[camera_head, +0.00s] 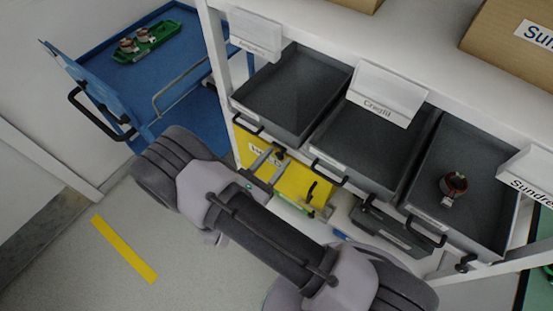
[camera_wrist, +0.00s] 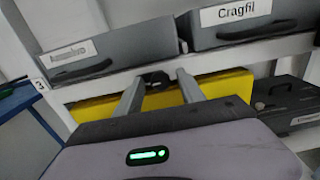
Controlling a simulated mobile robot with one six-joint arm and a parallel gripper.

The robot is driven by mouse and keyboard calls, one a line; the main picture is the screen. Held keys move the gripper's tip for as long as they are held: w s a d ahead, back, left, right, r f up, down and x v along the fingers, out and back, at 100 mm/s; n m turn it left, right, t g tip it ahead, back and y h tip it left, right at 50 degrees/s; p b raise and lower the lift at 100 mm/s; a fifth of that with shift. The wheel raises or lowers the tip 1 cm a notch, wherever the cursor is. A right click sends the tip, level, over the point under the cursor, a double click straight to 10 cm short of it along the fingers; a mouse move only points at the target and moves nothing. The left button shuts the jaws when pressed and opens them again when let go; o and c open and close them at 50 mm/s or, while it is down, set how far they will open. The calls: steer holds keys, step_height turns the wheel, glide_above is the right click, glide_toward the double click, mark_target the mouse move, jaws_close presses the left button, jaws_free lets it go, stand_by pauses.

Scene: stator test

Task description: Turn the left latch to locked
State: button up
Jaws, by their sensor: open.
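A yellow case (camera_head: 305,178) sits under the shelf bins, with a label partly hidden by my gripper. A dark latch (camera_head: 279,154) is on its left part, and a second dark latch (camera_head: 311,191) stands further right. My gripper (camera_head: 269,159) is open, its two grey fingers reaching over the case at the left latch. In the wrist view the fingers (camera_wrist: 158,82) stand apart over the yellow case (camera_wrist: 206,88). The dark left latch (camera_wrist: 156,78) lies between the fingertips. I cannot tell whether they touch it, nor its exact turn.
Grey bins (camera_head: 292,98) hang just above the case; the right one holds a copper-wound part (camera_head: 453,184). A dark case (camera_head: 388,228) lies right of the yellow one. A blue cart (camera_head: 172,82) with a green tray (camera_head: 146,42) stands left. Floor at lower left is clear.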

steer(key=shift+w+d, duration=0.3)
jaws_close()
